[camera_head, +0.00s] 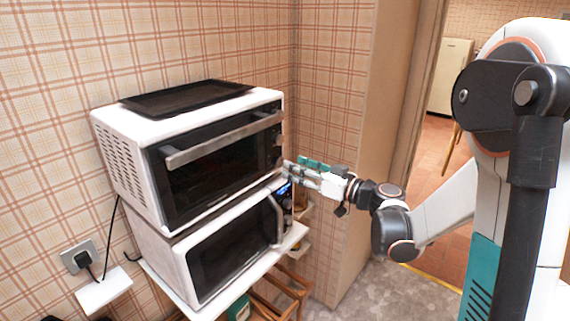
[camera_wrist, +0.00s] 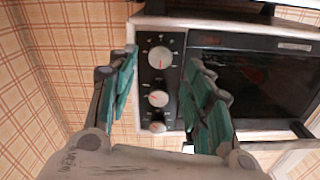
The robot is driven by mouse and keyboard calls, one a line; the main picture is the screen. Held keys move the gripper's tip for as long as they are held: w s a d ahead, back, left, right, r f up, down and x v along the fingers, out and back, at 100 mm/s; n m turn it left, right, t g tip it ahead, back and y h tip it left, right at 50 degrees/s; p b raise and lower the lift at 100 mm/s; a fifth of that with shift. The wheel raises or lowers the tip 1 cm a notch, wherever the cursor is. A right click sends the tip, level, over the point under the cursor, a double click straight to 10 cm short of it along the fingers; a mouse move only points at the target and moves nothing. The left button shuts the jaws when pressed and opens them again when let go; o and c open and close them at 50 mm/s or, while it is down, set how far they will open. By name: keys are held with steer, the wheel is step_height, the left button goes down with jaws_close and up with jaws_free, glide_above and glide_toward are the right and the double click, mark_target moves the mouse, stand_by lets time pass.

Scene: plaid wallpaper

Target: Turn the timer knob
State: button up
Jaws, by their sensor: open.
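The white oven (camera_head: 150,133) stands on top of a microwave. Its dark knob panel (camera_wrist: 148,77) fills the middle of the wrist view, with three round silver knobs in a column. The top knob in that view (camera_wrist: 160,57) is the largest and has a red mark. Below it are a middle knob (camera_wrist: 158,98) and a bottom knob (camera_wrist: 157,126). I cannot read which is the timer. My gripper (camera_wrist: 162,62) is open, its teal-padded fingers on either side of the column, nearest the top knob. In the head view my gripper (camera_head: 288,169) is at the oven's lower right front.
The microwave (camera_head: 184,260) with its curved handle (camera_head: 276,219) is right under the oven, close to my gripper. A black tray (camera_head: 187,97) lies on the oven. A wall and door frame (camera_head: 385,130) stand behind my arm.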

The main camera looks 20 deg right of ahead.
mark_target(281, 162)
steer(key=x, duration=0.5)
steer(key=c, duration=1.1)
